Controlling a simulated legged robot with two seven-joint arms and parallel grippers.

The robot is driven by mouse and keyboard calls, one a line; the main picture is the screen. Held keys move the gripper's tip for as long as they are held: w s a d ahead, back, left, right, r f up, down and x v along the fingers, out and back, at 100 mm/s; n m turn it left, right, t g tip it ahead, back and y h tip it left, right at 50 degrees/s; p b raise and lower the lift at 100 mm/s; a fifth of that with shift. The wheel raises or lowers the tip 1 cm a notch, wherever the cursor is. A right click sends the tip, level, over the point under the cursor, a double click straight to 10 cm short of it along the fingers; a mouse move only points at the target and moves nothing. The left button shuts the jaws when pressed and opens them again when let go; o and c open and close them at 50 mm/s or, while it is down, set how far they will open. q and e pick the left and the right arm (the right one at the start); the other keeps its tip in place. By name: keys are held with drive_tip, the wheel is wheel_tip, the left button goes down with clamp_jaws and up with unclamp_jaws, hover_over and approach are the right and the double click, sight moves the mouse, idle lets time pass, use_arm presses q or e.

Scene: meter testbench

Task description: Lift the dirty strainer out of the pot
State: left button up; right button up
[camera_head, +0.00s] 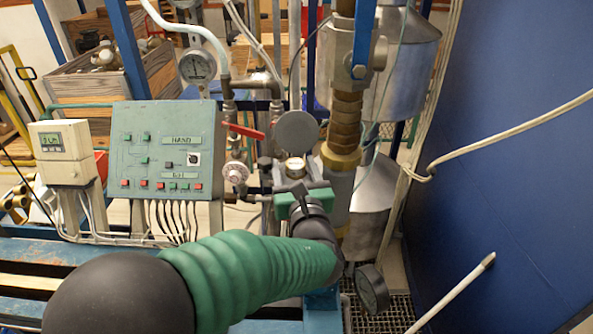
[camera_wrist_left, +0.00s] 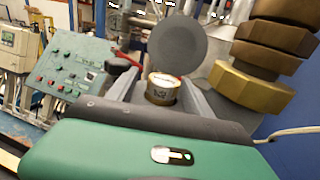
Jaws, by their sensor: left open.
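My left gripper (camera_head: 297,188) reaches in from the left in the head view, with its green body and dark fingers among the pipework. In the left wrist view its fingers (camera_wrist_left: 160,82) are apart. Between them, farther along, is a small round brass-rimmed piece (camera_wrist_left: 162,91) with a pale, marked top; it also shows in the head view (camera_head: 295,167), just beyond the gripper. No contact with it can be made out. A grey round disc (camera_head: 296,132) stands upright behind it. I cannot clearly identify a strainer or its pot. My right gripper is not in view.
A thick brass pipe fitting (camera_head: 344,130) stands close to the right of the gripper. A red-handled valve (camera_head: 243,131), a pressure gauge (camera_head: 198,66) and a green control panel (camera_head: 165,150) are left. A dark gauge (camera_head: 372,289) is below right. A blue wall (camera_head: 510,180) bounds the right side.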

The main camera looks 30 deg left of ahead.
use_arm(q)
drive_tip(key=shift+w+a+f, duration=0.3)
drive_tip(key=shift+w+a, duration=0.2)
drive_tip(key=shift+w, duration=0.1)
drive_tip(key=shift+s+d+r, duration=0.2)
drive_tip(key=shift+s+d, duration=0.15)
drive_tip(key=shift+d, duration=0.25)
drive_tip(key=c, duration=1)
drive_tip(key=shift+w, duration=0.15)
clamp_jaws()
drive_tip(key=shift+a, duration=0.15)
